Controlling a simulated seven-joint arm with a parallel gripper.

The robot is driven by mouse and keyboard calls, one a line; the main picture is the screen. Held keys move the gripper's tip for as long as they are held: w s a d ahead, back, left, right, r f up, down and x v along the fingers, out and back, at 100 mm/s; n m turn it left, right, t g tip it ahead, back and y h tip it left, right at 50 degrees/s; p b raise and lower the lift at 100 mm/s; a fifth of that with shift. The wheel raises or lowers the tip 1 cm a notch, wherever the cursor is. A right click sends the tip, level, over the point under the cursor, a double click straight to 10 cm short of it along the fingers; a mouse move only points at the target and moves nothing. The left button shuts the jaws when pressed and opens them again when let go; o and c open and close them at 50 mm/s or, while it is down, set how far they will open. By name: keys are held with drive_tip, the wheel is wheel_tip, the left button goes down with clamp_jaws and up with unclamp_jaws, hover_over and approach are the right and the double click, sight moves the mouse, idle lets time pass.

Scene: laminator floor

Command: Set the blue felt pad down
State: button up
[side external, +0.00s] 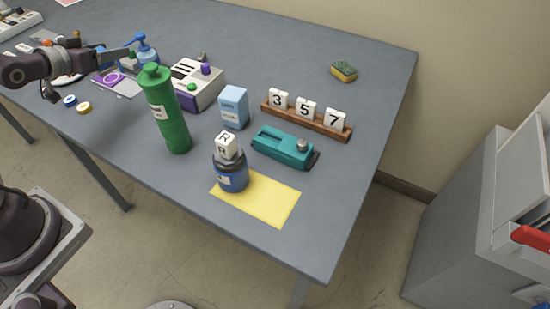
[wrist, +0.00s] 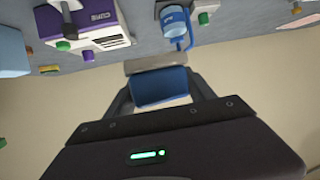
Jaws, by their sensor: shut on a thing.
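My gripper (side external: 118,53) is above the back left part of the grey table in the side view, close to a blue pump bottle (side external: 143,50). In the wrist view my gripper (wrist: 158,80) is shut on the blue felt pad (wrist: 162,88), which sits between the two fingers. A grey-beige bar lies across the far side of the pad; I cannot tell what it belongs to. In the side view the pad is too small to make out clearly. The pad appears held clear of the table.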

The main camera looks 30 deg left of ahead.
wheel_tip(320, 180, up, 13)
drive_tip(key=w+d+r+m+h, duration=0.1)
drive_tip(key=w+d+m+h, duration=0.3)
drive_tip(key=d, duration=0.8)
drive_tip(key=w+d+h, duration=0.1)
drive_tip(key=w+d, duration=0.4)
drive_tip(key=d, duration=0.6)
drive_tip(key=m+g+h, duration=0.4)
drive_tip(key=m+h, duration=0.3)
hover_over(317, 212)
drive_tip(key=shift+d+f, duration=0.1)
drive_tip(key=shift+f, duration=0.5)
wheel_tip(317, 212, down, 28)
drive_tip(key=shift+f, duration=0.1)
